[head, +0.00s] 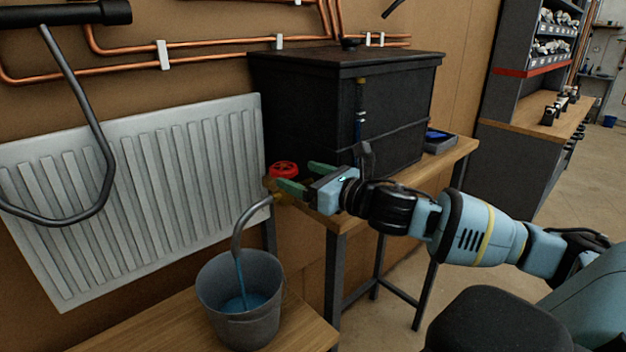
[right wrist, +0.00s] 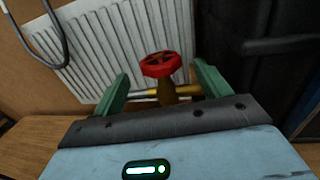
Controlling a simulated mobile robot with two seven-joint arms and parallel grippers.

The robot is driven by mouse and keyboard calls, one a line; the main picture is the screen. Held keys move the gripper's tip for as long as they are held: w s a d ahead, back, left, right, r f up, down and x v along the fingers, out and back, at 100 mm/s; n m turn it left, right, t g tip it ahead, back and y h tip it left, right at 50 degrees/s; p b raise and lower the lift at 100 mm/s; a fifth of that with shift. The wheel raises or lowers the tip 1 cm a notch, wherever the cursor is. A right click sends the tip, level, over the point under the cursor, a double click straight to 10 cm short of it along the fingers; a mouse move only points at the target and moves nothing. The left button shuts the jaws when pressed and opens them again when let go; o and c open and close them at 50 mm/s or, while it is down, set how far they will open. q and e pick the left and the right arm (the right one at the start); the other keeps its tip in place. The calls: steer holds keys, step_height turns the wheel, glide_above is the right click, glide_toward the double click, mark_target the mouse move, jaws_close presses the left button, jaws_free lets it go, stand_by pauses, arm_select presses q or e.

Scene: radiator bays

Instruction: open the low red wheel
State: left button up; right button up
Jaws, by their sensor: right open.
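The low red wheel (head: 284,169) sits on a brass valve at the lower right corner of the radiator. It also shows in the right wrist view (right wrist: 160,64), on top of its brass body (right wrist: 172,92). My right gripper (head: 300,178) is open at the wheel, its two green fingers pointing left. In the right wrist view the wheel and valve stand between the open fingers (right wrist: 160,90), with gaps on both sides; I see no contact. My left gripper is not in view.
A grey bucket (head: 241,312) on a wooden bench (head: 180,326) stands under a spout (head: 247,222) with blue water running into it. The white radiator (head: 140,180) is on the left. A black tank (head: 335,110) stands on a table behind my gripper.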

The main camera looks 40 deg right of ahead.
steer(key=shift+v, duration=1.1)
